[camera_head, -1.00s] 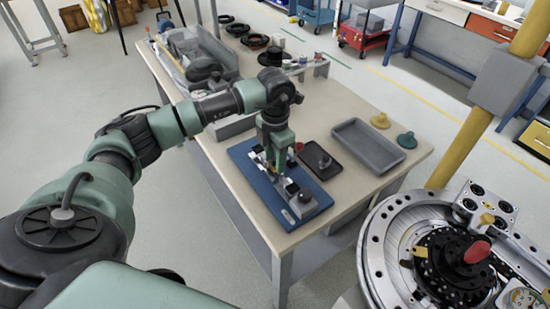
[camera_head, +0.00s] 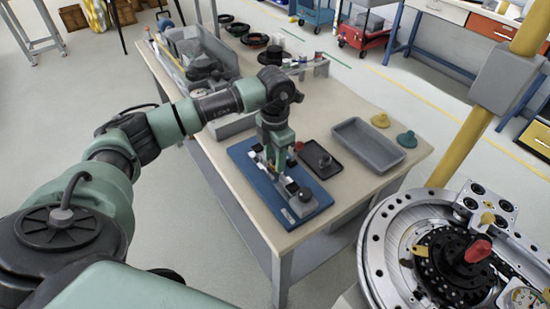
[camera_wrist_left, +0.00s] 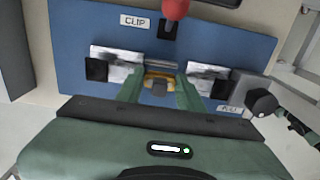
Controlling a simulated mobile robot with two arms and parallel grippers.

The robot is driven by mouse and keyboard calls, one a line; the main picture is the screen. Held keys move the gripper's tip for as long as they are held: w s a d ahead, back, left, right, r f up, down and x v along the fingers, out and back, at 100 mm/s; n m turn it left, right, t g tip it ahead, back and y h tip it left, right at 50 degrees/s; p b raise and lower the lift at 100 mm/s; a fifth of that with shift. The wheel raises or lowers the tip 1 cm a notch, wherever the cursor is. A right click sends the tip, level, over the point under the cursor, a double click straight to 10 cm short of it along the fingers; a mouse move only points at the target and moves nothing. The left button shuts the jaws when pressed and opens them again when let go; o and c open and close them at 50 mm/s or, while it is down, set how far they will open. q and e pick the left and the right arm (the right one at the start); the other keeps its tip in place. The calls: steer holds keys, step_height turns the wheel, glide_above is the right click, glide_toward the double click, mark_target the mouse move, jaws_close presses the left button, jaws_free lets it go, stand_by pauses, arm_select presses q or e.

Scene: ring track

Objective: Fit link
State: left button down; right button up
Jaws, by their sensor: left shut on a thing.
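A blue board (camera_head: 262,186) lies near the table's front edge; it fills much of the left wrist view (camera_wrist_left: 75,30). It carries a left metal block (camera_wrist_left: 118,68), a right metal block (camera_wrist_left: 207,78) and a label reading CLIP (camera_wrist_left: 135,21). My left gripper (camera_head: 274,166) points down over the board. In the left wrist view its green fingers (camera_wrist_left: 159,92) are shut on a small yellow and grey piece, probably the link (camera_wrist_left: 158,80), between the blocks. I cannot tell whether the piece touches the board. My right gripper is not in view.
A dark tray (camera_head: 333,172) with a knobbed part sits right of the board, and an empty grey tray (camera_head: 362,151) lies beyond it. A red knob (camera_wrist_left: 176,8) stands near the CLIP label. Bins (camera_head: 190,48) crowd the table's far left.

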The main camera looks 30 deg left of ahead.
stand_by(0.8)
arm_select(q)
steer(key=shift+f+b, duration=0.8)
steer(key=shift+f, duration=0.2)
steer(key=c, duration=0.8)
jaws_free()
steer(key=shift+r, duration=0.1)
step_height(320, 180, up, 8)
steer(key=shift+f+b, duration=0.2)
steer(key=shift+b, duration=0.45)
